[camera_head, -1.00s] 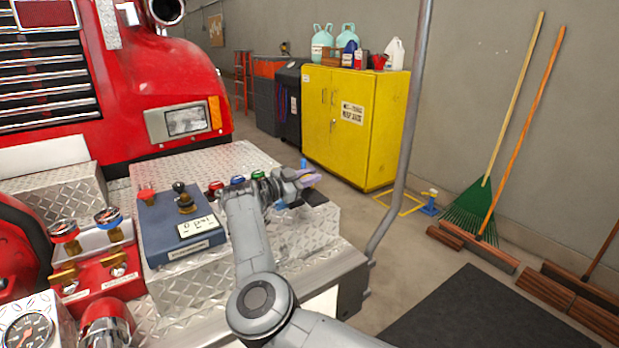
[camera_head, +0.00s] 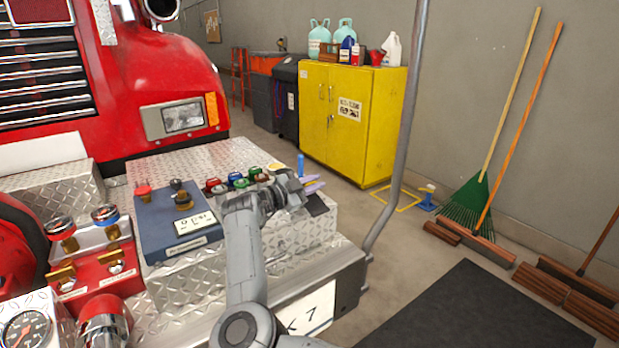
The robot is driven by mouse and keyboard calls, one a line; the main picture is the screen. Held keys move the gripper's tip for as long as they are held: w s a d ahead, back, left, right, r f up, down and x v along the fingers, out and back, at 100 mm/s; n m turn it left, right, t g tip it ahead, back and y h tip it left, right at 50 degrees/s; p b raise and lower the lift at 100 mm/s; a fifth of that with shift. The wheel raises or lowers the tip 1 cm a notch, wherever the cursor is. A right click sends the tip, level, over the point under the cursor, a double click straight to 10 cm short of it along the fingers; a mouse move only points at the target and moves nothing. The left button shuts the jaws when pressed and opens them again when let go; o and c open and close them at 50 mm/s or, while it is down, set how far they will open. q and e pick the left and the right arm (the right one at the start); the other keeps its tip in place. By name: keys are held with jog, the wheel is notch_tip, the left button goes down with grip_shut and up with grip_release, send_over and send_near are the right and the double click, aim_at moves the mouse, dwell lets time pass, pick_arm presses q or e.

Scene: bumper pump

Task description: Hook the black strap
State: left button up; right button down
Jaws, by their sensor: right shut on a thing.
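My right gripper (camera_head: 312,183), with purplish fingertips, is over the right end of the diamond-plate bumper. The sensed grip is small and mostly hidden by the wrist. A flat black piece (camera_head: 317,205), which looks like the black strap, lies at the bumper's right edge just below the fingers. Where the strap meets the fingers is too small to make out. A blue post (camera_head: 300,165) stands upright just behind the gripper. My left gripper is out of the picture.
A blue-grey control box (camera_head: 178,222) and several coloured knobs (camera_head: 240,182) are left of my right arm. A grey pole (camera_head: 405,150) rises to the right of the bumper. A yellow cabinet (camera_head: 375,130) stands behind. The floor mat (camera_head: 460,310) is clear.

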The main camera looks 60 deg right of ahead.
aim_at(319, 206)
jog(key=s+f+m, duration=0.1)
jog(key=s+a+f+m, duration=0.1)
jog(key=shift+a+f+m+b, duration=0.1)
jog(key=shift+f+m+b, duration=0.2)
jog(key=shift+b, duration=0.05)
jog(key=shift+s+a+f, duration=0.15)
jog(key=shift+s+f, duration=0.25)
jog(key=shift+f, duration=0.2)
jog(key=c, duration=1.2)
grip_release()
jog(key=shift+o, duration=0.2)
